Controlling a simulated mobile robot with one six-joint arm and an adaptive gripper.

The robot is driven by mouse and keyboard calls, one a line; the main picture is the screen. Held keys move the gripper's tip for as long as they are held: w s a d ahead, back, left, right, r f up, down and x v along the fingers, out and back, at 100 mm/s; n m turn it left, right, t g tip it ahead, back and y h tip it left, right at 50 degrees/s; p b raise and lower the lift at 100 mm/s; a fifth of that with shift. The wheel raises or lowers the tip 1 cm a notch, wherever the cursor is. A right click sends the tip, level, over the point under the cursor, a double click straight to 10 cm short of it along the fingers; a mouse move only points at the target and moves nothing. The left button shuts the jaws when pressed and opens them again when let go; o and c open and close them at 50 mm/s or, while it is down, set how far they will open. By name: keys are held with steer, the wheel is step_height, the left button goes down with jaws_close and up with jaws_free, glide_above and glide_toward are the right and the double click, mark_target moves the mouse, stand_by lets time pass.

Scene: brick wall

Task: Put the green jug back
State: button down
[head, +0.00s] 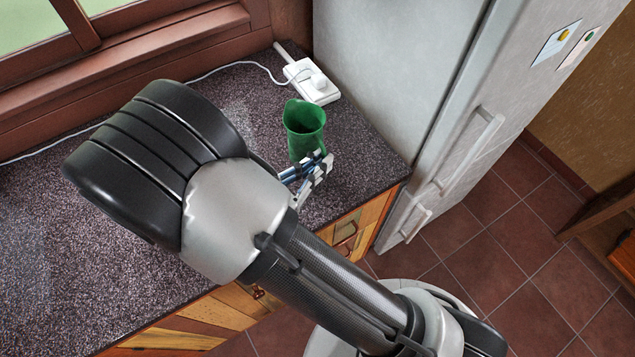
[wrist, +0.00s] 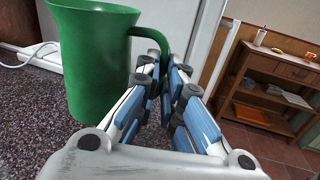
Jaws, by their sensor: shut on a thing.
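The green jug (head: 304,126) stands upright on the dark speckled counter, near its right end by the fridge. In the wrist view the jug (wrist: 92,65) fills the left side, with its handle (wrist: 150,50) reaching toward the fingers. My gripper (head: 325,163) is at the jug's lower right side in the head view. In the wrist view my gripper (wrist: 168,75) has its fingers closed around the jug's handle. The lower part of the handle is hidden between the fingers. I cannot tell whether the jug's base touches the counter.
A white power strip with a plug (head: 314,84) lies behind the jug, its cable running left along the wall. The fridge (head: 395,80) stands close on the right. The counter (head: 60,210) is clear at left. A wooden shelf (wrist: 275,85) stands farther off across the floor.

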steer(key=shift+f+b, duration=0.9)
steer(key=shift+f, duration=2)
steer(key=shift+f, duration=0.2)
steer(key=c, duration=1.7)
jaws_free()
steer(key=shift+r, duration=0.15)
